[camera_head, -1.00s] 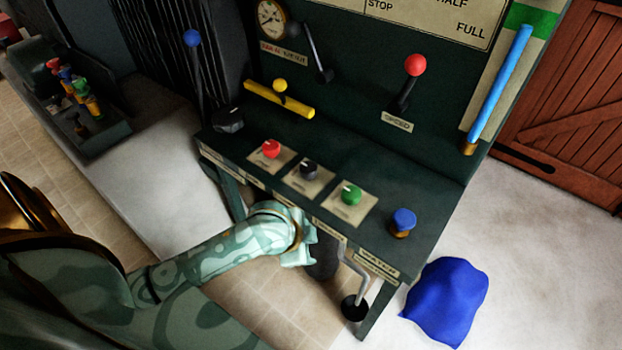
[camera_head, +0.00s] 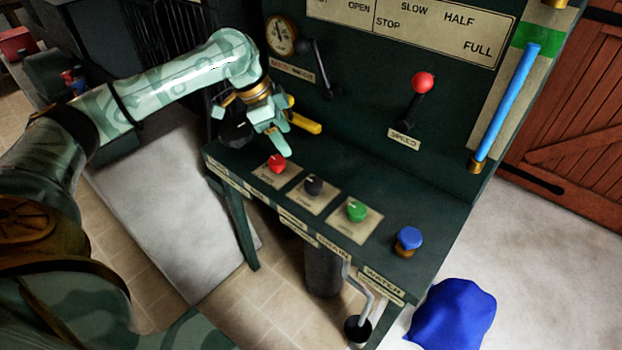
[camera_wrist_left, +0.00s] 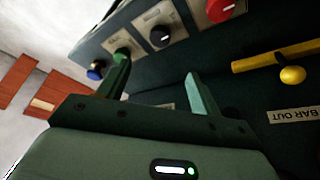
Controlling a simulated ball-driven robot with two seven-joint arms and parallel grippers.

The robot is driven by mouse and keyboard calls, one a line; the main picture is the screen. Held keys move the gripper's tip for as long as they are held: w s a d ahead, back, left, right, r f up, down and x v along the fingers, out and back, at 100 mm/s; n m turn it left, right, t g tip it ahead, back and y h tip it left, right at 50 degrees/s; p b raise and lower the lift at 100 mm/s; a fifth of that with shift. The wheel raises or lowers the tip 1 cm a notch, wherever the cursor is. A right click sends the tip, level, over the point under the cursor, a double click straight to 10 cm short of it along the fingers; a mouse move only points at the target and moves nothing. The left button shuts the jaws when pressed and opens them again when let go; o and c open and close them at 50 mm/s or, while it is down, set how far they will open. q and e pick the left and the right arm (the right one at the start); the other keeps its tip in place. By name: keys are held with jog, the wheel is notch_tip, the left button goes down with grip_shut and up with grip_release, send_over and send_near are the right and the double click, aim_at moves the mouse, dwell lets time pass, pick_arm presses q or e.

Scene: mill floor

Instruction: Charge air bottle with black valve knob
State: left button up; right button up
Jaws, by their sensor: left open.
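The black valve knob (camera_head: 313,186) sits on a cream plate on the dark green bench, between a red knob (camera_head: 277,163) and a green knob (camera_head: 356,210). The black knob also shows in the left wrist view (camera_wrist_left: 160,37), beyond the fingers. My left gripper (camera_head: 275,143) is open and empty, above the bench's back left part, left of and behind the black knob and apart from it. Its spread fingers show in the left wrist view (camera_wrist_left: 158,88). A dark cylinder (camera_head: 322,272) stands under the bench; I cannot tell if it is the air bottle. My right gripper is out of view.
A yellow bar (camera_head: 307,127) is partly hidden behind my left gripper. A larger black knob (camera_head: 236,134) is close beside it. A red-topped speed lever (camera_head: 422,84) and a gauge (camera_head: 281,35) are on the panel. A blue knob (camera_head: 409,237) stands at the bench's right end.

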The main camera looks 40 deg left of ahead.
aim_at(313, 182)
pick_arm(q)
jog(key=b+x, duration=0.7)
jog(key=x, duration=0.9)
jog(key=shift+w+f+b, duration=0.1)
jog(key=shift+w+b, duration=0.1)
jog(key=shift+b, duration=0.1)
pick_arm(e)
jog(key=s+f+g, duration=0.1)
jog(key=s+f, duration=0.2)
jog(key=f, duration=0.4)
pick_arm(q)
jog(key=c, duration=1)
